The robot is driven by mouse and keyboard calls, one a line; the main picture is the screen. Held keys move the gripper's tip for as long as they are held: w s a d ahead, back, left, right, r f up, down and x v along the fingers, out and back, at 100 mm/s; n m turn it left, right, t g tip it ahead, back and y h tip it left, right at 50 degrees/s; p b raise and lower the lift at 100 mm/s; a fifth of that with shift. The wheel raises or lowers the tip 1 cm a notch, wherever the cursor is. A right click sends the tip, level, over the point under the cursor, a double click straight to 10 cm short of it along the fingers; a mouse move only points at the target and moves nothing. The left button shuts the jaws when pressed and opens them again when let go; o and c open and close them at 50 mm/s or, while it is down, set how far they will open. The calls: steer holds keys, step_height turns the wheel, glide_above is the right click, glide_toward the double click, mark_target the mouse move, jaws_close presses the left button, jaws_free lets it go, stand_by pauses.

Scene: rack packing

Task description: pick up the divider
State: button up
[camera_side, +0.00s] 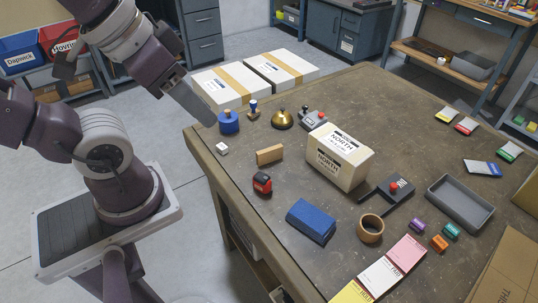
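No object in the camera_side view is clearly marked as a divider. A small tan upright slab (269,155) stands near the left edge of the brown table; I cannot tell whether it is the divider. My gripper (208,121) is at the upper left, beside the table's far left corner and left of the blue round stamp. It is apart from the tan slab. Its fingers are too small and angled to tell whether they are open or shut, and I see nothing held.
The brown table (300,245) holds a NORTH box (340,158), a blue block (311,221), a red stamp (262,183), a blue round stamp (229,123), a brass bell (282,119), a wooden ring (370,228) and a grey tray (462,199). Two white cartons (222,87) stand behind.

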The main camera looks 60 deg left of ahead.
steer(key=shift+o, duration=0.4)
steer(key=m+t, duration=0.3)
steer(key=m, duration=0.1)
glide_above(282, 150)
steer(key=s+a, duration=0.4)
step_height(282, 150, down, 22)
steer(key=s+f+t, duration=0.1)
steer(key=f, duration=0.2)
steer(key=s+d+f+n+t+h, duration=0.1)
steer(key=f, duration=0.1)
steer(key=s+d+f+t+h, duration=0.1)
steer(key=f+t, duration=0.1)
steer(key=f, duration=0.1)
steer(key=shift+s+f+n, duration=0.25)
steer(key=shift+f+n, duration=0.1)
steer(key=shift+n, duration=0.05)
steer(key=shift+s+f+n+t, duration=0.2)
steer(key=shift+s+n+t, duration=0.1)
steer(key=shift+s, duration=0.1)
steer(key=x, duration=0.7)
steer(key=shift+s+f, duration=0.15)
steer(key=shift+f, duration=0.05)
jaws_close()
